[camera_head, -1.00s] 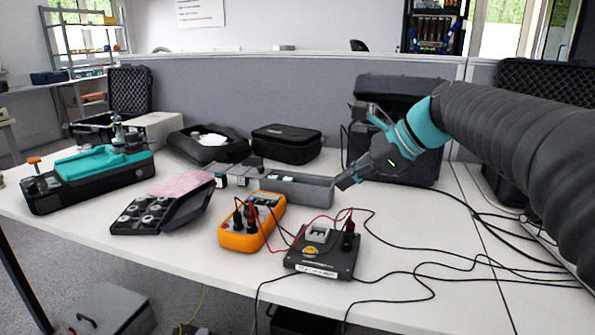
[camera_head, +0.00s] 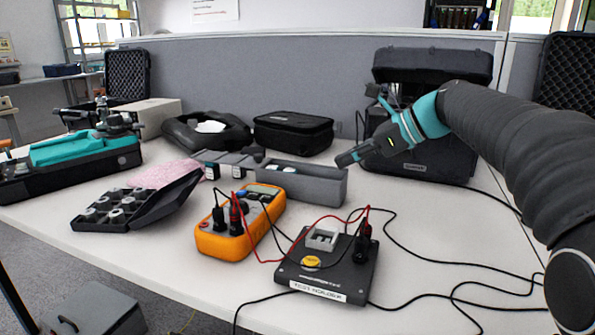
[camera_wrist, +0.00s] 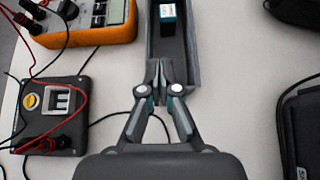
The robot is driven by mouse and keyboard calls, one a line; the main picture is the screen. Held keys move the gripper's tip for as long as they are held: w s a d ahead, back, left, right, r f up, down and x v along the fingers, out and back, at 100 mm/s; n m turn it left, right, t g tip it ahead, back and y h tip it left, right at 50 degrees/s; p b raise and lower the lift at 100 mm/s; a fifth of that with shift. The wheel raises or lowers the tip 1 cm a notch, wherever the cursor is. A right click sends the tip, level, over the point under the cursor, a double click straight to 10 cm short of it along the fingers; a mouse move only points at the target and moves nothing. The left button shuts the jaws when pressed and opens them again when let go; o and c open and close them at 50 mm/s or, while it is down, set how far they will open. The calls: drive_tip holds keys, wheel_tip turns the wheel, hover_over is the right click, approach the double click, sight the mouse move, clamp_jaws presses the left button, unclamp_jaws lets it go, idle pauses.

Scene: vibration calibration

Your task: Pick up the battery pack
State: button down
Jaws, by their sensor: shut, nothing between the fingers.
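A small teal block with a white label (camera_wrist: 167,14), which looks like the battery pack, lies in the long grey tray (camera_wrist: 190,45) at the top of the wrist view. In the head view the tray (camera_head: 325,187) stands mid-table, and only pale tops (camera_head: 284,169) show inside it. My gripper (camera_wrist: 157,88) is shut and empty, its fingertips over the near end of the tray, apart from the block. In the head view my gripper (camera_head: 345,160) is just above the tray's right end.
An orange multimeter (camera_head: 228,238) and a black test box (camera_head: 318,282) with loose cables stand in front of the tray. A black foam case (camera_head: 158,205) is at left. A black case (camera_head: 292,134) and a bigger one (camera_head: 440,158) stand behind.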

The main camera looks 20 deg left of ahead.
sight(284, 170)
drive_tip(key=shift+w+f+b, duration=0.2)
drive_tip(key=shift+f+b, duration=0.1)
drive_tip(key=shift+f, duration=0.2)
drive_tip(key=shift+w+f+b, duration=0.2)
drive_tip(key=shift+f+b, duration=0.05)
drive_tip(key=shift+f, duration=0.2)
drive_tip(key=shift+w+a, duration=0.1)
drive_tip(key=shift+a, duration=0.15)
drive_tip(key=a, duration=0.7)
drive_tip(key=a+b, duration=0.1)
drive_tip(key=a, duration=0.2)
drive_tip(key=shift+w+a, duration=0.4)
drive_tip(key=shift+a+f+b, duration=0.4)
drive_tip(key=shift+f+b, duration=0.1)
drive_tip(key=shift+f, duration=0.1)
drive_tip(key=shift+p, duration=0.4)
drive_tip(key=shift+f, duration=0.25)
